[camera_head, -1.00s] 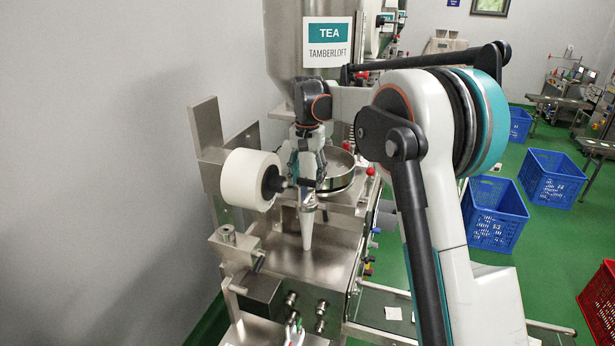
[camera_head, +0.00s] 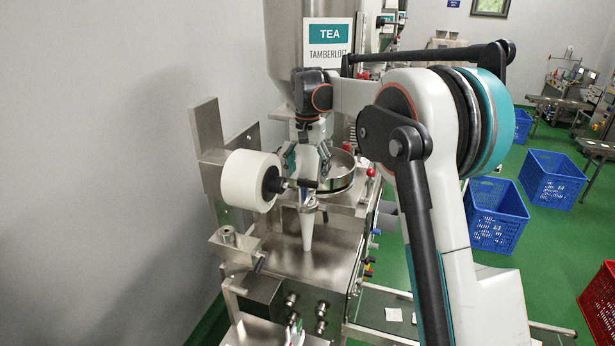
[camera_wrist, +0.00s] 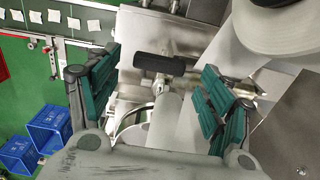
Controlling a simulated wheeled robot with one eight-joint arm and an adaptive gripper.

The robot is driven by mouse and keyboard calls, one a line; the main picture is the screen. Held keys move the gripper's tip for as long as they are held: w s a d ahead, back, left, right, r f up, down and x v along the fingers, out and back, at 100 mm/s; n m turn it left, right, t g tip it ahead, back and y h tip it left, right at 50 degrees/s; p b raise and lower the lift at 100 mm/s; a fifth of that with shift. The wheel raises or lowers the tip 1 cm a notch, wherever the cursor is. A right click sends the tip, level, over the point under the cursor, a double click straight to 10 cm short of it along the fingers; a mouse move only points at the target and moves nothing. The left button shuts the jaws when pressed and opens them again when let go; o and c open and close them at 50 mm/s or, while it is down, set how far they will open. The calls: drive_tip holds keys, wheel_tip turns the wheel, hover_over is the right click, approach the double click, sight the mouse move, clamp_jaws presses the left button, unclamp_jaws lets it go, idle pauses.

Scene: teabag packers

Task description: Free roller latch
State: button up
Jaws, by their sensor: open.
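The white film roll (camera_head: 250,180) sits on the roller shaft at the left, with a black hub (camera_head: 271,187) on its right side. A short black latch handle (camera_head: 306,183) sticks out crosswise at the shaft's right end. My gripper (camera_head: 307,165) is open, its fingers spread just above and behind the handle. In the wrist view the black handle (camera_wrist: 160,65) shows beyond and between the teal-padded fingers of my gripper (camera_wrist: 160,90), touching neither as far as I can see. The roll (camera_wrist: 285,28) fills the upper right corner there.
A white forming cone (camera_head: 306,228) hangs just below the handle. A round steel pan (camera_head: 340,186) stands close behind my fingers. A steel upright (camera_head: 206,130) and the wall are at the left. Blue crates (camera_head: 494,212) stand on the green floor at the right.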

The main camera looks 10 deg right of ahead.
sight(308, 181)
wheel_tip(308, 181, up, 10)
drive_tip(key=shift+f, duration=0.15)
drive_tip(key=shift+s, duration=0.1)
idle(0.3)
drive_tip(key=s+f+n+t+b, duration=0.2)
drive_tip(key=s+f+b, duration=0.2)
drive_tip(key=s+b, duration=0.6)
drive_tip(key=s+f+n+t+b, duration=0.5)
drive_tip(key=s+f+b, duration=0.8)
drive_tip(key=s+f, duration=1.6)
drive_tip(key=shift+s+f, duration=0.3)
drive_tip(key=shift+f, duration=0.2)
